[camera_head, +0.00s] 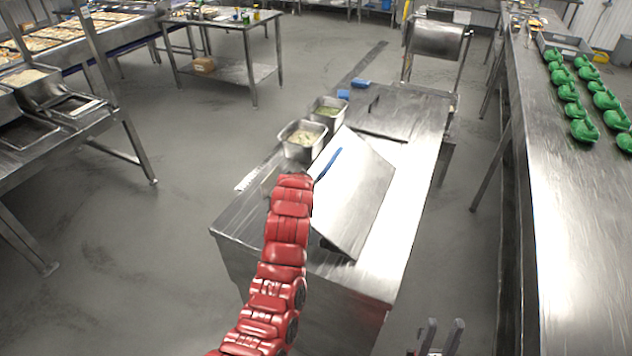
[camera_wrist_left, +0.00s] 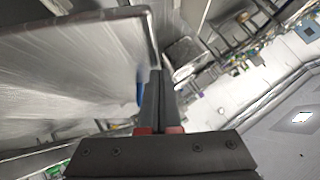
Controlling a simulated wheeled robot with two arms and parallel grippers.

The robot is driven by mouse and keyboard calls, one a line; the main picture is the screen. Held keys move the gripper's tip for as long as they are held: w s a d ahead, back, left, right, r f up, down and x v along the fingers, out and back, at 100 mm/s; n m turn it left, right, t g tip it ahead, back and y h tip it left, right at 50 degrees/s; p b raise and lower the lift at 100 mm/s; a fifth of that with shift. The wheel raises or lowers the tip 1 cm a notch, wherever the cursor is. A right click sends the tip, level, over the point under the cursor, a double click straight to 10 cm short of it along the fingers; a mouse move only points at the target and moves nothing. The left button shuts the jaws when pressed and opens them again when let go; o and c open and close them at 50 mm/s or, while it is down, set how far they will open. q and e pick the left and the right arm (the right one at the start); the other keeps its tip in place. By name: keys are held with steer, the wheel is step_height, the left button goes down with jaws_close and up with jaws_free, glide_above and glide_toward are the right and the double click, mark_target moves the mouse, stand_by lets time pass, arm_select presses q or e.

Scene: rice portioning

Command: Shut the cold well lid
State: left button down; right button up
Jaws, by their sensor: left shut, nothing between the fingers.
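The cold well lid (camera_head: 352,198) is a flat steel panel with a blue strip (camera_head: 328,164) near its upper left edge. It stands tilted open over the steel counter (camera_head: 385,262), with a dark gap under its lower edge. In the left wrist view the lid (camera_wrist_left: 70,75) fills the left side, close to the fingers. My left gripper (camera_wrist_left: 157,78) is shut and empty beside the lid; I cannot tell if it touches. In the head view my red left arm hides it. My right gripper (camera_head: 444,327) is open and empty at the bottom edge, right of the counter.
Two steel pans of food (camera_head: 302,139) (camera_head: 328,112) sit along the counter's left side. A flat panel with a dark handle (camera_head: 400,110) and blue items (camera_head: 361,84) lie farther back. A long steel table (camera_head: 570,230) with several green items stands at right. Open floor lies left.

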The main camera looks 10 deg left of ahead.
arm_select(q)
steer(key=a+f+h+b, duration=0.1)
steer(key=f+b, duration=0.1)
steer(key=f, duration=0.2)
steer(key=w+a+f+n+g+h+b, duration=0.1)
steer(key=a+f+b, duration=0.1)
steer(key=f+b, duration=0.1)
steer(key=a+f+n+h+b, duration=0.1)
steer(key=f+b, duration=0.2)
steer(key=f, duration=0.1)
steer(key=shift+w+a+f, duration=0.15)
steer(key=shift+w+f, duration=0.1)
steer(key=shift+f, duration=0.1)
steer(key=shift+a+f+b, duration=0.2)
steer(key=shift+f+b, duration=0.5)
steer(key=shift+b, duration=0.1)
steer(key=shift+f, duration=0.1)
